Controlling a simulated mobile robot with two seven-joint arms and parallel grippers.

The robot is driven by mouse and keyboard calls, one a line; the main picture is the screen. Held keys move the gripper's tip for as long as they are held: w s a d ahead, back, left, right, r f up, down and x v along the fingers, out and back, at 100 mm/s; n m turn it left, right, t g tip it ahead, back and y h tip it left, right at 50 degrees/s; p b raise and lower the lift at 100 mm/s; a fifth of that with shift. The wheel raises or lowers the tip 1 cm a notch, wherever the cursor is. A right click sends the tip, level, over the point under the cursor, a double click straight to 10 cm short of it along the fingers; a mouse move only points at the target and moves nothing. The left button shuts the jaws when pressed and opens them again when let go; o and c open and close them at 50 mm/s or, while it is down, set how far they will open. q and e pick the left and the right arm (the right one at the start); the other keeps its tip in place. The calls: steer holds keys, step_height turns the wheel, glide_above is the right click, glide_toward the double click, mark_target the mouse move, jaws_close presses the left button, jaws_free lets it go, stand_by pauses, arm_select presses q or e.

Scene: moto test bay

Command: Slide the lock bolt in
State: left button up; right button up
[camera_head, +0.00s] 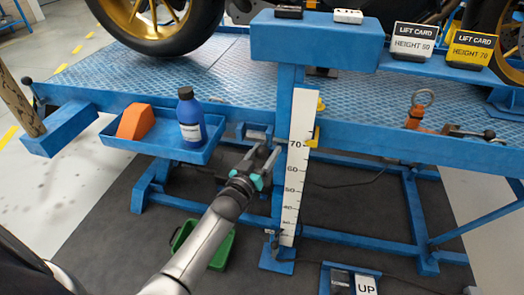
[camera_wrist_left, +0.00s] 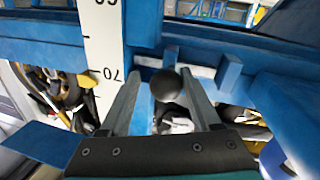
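The lock bolt shows in the head view as a short grey bar (camera_head: 257,134) in a blue bracket under the lift deck's front edge, left of the height scale. In the left wrist view its round black knob (camera_wrist_left: 166,86) sits between my fingers, with a gap on both sides. My left gripper (camera_head: 262,153) is open, its fingers pointing up toward the bracket. In the wrist view the open left gripper (camera_wrist_left: 162,78) straddles the knob without visibly closing on it. How far the bolt is in is hard to tell. My right gripper is out of view.
The white height scale (camera_head: 293,180) stands just right of my gripper. A blue tray (camera_head: 160,147) with an orange block (camera_head: 136,121) and a blue bottle (camera_head: 190,117) is to the left. A green bin (camera_head: 218,248) is below. An orange clamp (camera_head: 414,116) is at the right.

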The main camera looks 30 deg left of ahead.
arm_select(q)
steer(key=shift+o, duration=1)
steer(key=shift+s, duration=0.1)
steer(key=shift+s+a, duration=0.1)
steer(key=shift+s, duration=0.1)
steer(key=s+p, duration=0.5)
steer(key=s, duration=0.9)
steer(key=shift+s+d, duration=0.35)
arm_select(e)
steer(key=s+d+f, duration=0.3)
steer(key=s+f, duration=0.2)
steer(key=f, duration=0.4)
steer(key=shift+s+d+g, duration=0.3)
arm_select(q)
steer(key=shift+f, duration=0.1)
